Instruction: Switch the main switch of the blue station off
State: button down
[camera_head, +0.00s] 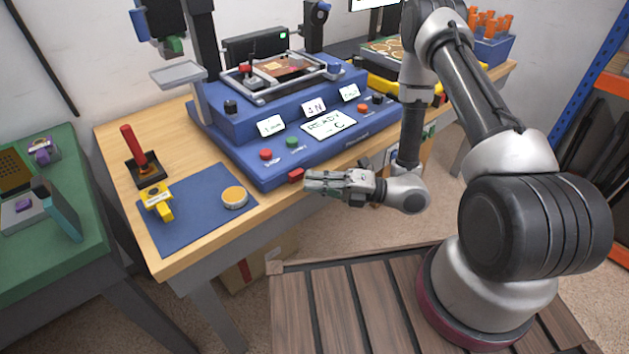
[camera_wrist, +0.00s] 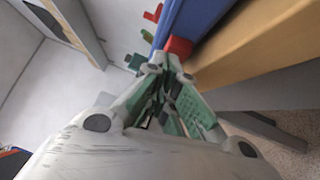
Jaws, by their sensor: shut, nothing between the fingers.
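The blue station (camera_head: 240,155) stands on the wooden workbench, with labelled displays, a red button (camera_head: 266,154) and a green button (camera_head: 292,143) on its sloped front. A red block-shaped switch (camera_head: 296,175) sits low on its front face, near the bench edge. It also shows in the wrist view (camera_wrist: 178,47), beside the blue side of the station. My gripper (camera_head: 308,180) is shut and empty, with its tips just right of the red switch in the head view. In the wrist view the tips (camera_wrist: 165,60) are right at the switch; I cannot tell whether they touch it.
A blue mat (camera_head: 197,222) with a yellow tool (camera_head: 158,201) and a round tin (camera_head: 234,197) lies left of the station. A red-handled tool in a stand (camera_head: 140,160) is behind them. A green table (camera_head: 70,255) stands at far left. The bench's front edge runs below my gripper.

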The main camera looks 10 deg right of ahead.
jog(key=shift+w+a+r, duration=0.1)
jog(key=shift+w, duration=0.05)
jog(key=shift+w+a+r+m+h, duration=0.15)
jog(key=shift+w+m+h, duration=0.05)
jog(key=shift+m+h, duration=0.1)
jog(key=shift+d, duration=0.2)
jog(key=v, duration=1.1)
jog(key=shift+d, duration=0.3)
jog(key=shift+s, duration=0.1)
